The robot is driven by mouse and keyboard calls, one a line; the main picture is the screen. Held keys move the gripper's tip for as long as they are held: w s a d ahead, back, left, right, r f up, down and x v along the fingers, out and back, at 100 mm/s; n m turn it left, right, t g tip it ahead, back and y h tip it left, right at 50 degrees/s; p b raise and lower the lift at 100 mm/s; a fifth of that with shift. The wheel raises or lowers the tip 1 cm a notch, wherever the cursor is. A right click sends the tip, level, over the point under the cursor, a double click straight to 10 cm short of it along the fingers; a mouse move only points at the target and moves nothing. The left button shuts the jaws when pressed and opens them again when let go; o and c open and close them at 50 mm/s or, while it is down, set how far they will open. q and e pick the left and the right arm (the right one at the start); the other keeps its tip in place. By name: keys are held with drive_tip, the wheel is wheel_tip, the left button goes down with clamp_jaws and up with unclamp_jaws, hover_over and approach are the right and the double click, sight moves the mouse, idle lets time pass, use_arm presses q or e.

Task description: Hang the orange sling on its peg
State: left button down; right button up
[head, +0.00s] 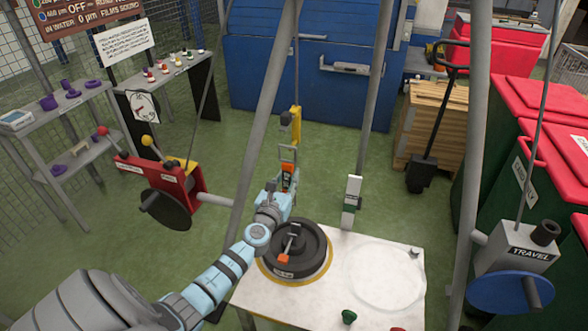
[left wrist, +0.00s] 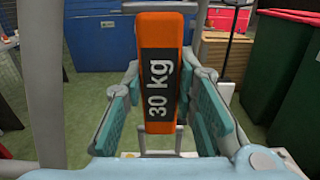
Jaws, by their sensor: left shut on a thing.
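The orange sling (head: 289,172) shows as an orange tag with a grey rectangular loop above it. In the left wrist view the orange tag (left wrist: 160,65) reads "30 kg" and stands upright between the two teal fingers. My left gripper (head: 286,190) is shut on it, above the turntable. A yellow hoist block (head: 291,122) hangs on a cable just above the grey loop; I cannot tell whether they touch. A white labelled post (head: 351,195) stands to the right of the gripper. I cannot make out which part is the sling's peg. My right gripper is not in view.
Below the gripper, a black round weight (head: 312,243) with an orange-tipped part sits on a white table (head: 345,262). Grey frame legs stand around it. A red winch box (head: 186,185) is at left, a TRAVEL box (head: 520,250) at right. Green floor is open behind.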

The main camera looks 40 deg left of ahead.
use_arm(q)
drive_tip(key=shift+p+v, duration=0.45)
drive_tip(key=shift+v, duration=1.45)
drive_tip(key=shift+r, duration=0.1)
